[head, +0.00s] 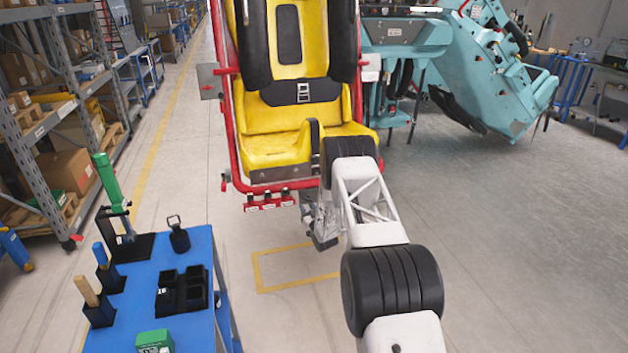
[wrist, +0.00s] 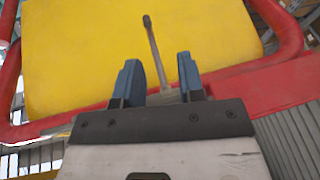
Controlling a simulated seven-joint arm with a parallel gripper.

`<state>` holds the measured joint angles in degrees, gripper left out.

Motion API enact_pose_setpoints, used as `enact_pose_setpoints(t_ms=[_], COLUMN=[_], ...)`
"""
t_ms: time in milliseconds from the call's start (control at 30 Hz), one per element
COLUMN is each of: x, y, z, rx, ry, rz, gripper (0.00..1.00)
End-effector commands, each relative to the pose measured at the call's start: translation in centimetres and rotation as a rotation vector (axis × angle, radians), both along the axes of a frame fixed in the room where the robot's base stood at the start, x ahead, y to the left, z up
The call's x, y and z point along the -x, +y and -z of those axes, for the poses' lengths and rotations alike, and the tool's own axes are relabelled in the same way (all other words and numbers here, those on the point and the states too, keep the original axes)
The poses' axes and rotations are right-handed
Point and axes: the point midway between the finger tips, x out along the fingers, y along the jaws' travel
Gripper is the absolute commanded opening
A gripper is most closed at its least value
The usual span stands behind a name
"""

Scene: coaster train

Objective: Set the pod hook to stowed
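The pod (head: 268,121) has a yellow seat in a red tube frame and fills the upper middle of the head view. In the wrist view, a thin grey rod (wrist: 157,56) with a dark tip stands against the yellow panel (wrist: 85,60). It may be the pod hook; I cannot tell its setting. My gripper (wrist: 160,72) has its two blue fingers apart, and the rod shows between them. I cannot tell whether they touch it. In the head view my gripper (head: 320,230) is low beside the pod's front, partly hidden by my arm.
A blue workbench (head: 150,310) with a green-handled tool (head: 108,183), black holders and a green box (head: 154,341) stands at lower left. A red bar (wrist: 275,92) crosses the wrist view beside my gripper. A teal machine (head: 490,85) stands at back right. The right floor is clear.

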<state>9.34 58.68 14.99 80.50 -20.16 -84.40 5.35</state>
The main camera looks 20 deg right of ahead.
Motion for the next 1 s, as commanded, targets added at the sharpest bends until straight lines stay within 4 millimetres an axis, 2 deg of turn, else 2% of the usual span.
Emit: enact_pose_setpoints(t_ms=[533,667,1000], x=[1.6,1.8,4.6], y=[0.0,0.0,-0.6], z=[-0.2,-0.3,-0.3], rx=[0.000,-0.001,0.000], ry=[0.289,0.331,0.332], rz=[0.001,0.000,0.001], gripper=[0.36,0.36,0.36])
